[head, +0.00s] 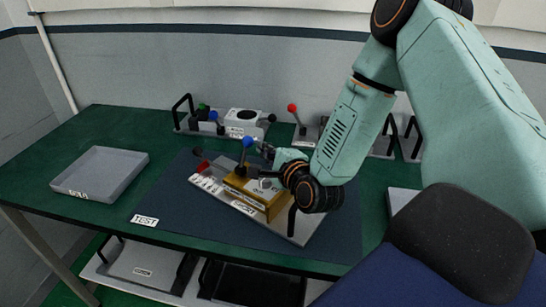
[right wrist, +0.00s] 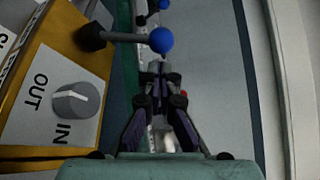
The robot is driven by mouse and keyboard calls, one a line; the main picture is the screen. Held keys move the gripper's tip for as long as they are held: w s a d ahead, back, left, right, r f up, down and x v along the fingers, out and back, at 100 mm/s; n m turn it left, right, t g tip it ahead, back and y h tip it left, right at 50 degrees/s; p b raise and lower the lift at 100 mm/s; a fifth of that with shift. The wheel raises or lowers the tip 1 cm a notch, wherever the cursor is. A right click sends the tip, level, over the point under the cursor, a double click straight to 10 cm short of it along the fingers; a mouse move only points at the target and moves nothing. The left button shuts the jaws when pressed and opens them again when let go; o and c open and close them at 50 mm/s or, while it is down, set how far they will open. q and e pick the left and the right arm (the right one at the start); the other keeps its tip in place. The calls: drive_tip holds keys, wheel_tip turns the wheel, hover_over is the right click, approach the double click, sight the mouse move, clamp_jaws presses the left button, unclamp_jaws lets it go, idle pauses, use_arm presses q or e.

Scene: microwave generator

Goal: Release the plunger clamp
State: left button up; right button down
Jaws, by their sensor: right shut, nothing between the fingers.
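A yellow block unit (head: 270,206) stands on a light base plate (head: 208,184) on the dark mat. A lever with a blue ball knob (head: 247,142) rises above the unit. In the right wrist view the blue ball (right wrist: 161,40) sits on a dark arm beside the yellow block (right wrist: 25,100), just beyond my fingertips. A grey dial (right wrist: 76,101) marked OUT and IN is on the block. My right gripper (right wrist: 158,72) is shut and empty; it also shows beside the lever in the head view (head: 264,150). I cannot tell whether it touches the ball. My left gripper is out of view.
A grey tray (head: 101,172) is at the left of the green table. Other fixtures with green, blue and red knobs (head: 292,108) stand along the back. A TEST label (head: 145,220) lies at the front. A shelf below holds more trays.

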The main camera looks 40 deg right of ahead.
drive_tip(key=x, duration=0.2)
drive_tip(key=shift+w+d+f, duration=0.2)
drive_tip(key=shift+w, duration=0.15)
drive_tip(key=shift+w+d, duration=0.15)
drive_tip(key=shift+w, duration=0.3)
drive_tip(key=shift+w+f, duration=0.1)
drive_tip(key=shift+w, duration=0.05)
drive_tip(key=shift+d, duration=0.1)
